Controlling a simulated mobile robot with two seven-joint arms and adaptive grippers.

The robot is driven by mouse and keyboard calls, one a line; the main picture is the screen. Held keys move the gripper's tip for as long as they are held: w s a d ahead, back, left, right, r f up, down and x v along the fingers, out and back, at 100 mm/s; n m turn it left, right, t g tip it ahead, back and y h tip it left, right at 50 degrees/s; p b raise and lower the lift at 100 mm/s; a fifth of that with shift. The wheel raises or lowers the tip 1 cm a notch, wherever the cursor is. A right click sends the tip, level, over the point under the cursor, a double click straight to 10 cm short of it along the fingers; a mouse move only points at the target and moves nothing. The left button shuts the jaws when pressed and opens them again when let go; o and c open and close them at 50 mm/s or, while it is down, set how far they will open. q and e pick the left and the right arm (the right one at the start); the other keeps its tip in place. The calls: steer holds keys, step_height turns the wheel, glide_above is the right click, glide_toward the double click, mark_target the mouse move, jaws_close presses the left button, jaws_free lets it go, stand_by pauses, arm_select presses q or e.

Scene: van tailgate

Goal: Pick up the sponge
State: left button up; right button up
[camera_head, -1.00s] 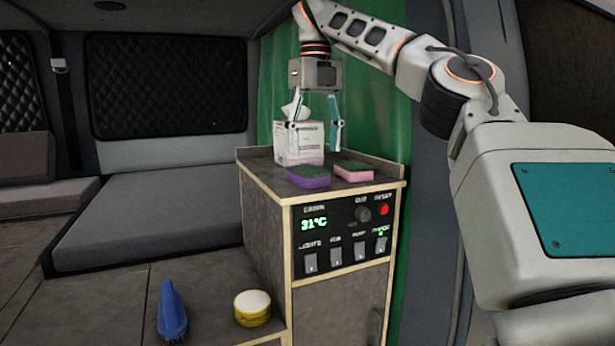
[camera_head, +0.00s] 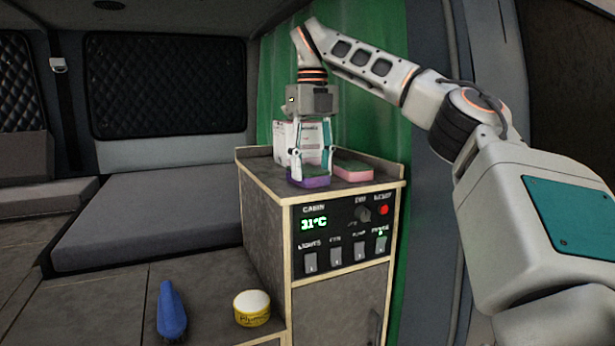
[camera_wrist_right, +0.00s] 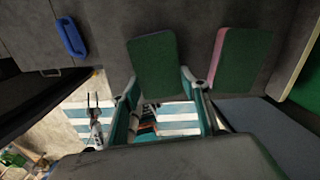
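A purple sponge with a green top (camera_head: 310,181) lies on the front of the cabinet top, and its green face shows in the right wrist view (camera_wrist_right: 153,62). A pink sponge with a green top (camera_head: 354,170) lies to its right; it also shows in the right wrist view (camera_wrist_right: 239,60). My right gripper (camera_head: 311,172) points down over the purple sponge, fingers apart. In the right wrist view its fingertips (camera_wrist_right: 160,80) are at the sponge's two side edges; I cannot tell whether they touch it.
The cabinet top (camera_head: 262,166) has a raised back edge. A blue brush (camera_head: 171,312) and a yellow tin (camera_head: 252,308) stand on the lower surface at left.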

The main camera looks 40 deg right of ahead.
mark_target(306, 171)
stand_by(0.4)
steer(key=shift+w+a+r, duration=0.1)
steer(key=shift+a+r, duration=0.05)
steer(key=shift+r, duration=0.5)
step_height(306, 171, up, 4)
steer(key=shift+r, duration=0.25)
steer(key=shift+w+a+r, duration=0.15)
steer(key=shift+a+r, duration=0.4)
steer(key=shift+r, duration=0.05)
steer(key=w+a, duration=0.2)
steer(key=a, duration=0.7)
steer(key=w+a, duration=0.3)
steer(key=a, duration=0.5)
steer(key=shift+w+a, duration=0.25)
steer(key=shift+a, duration=0.1)
steer(key=shift+c, duration=0.4)
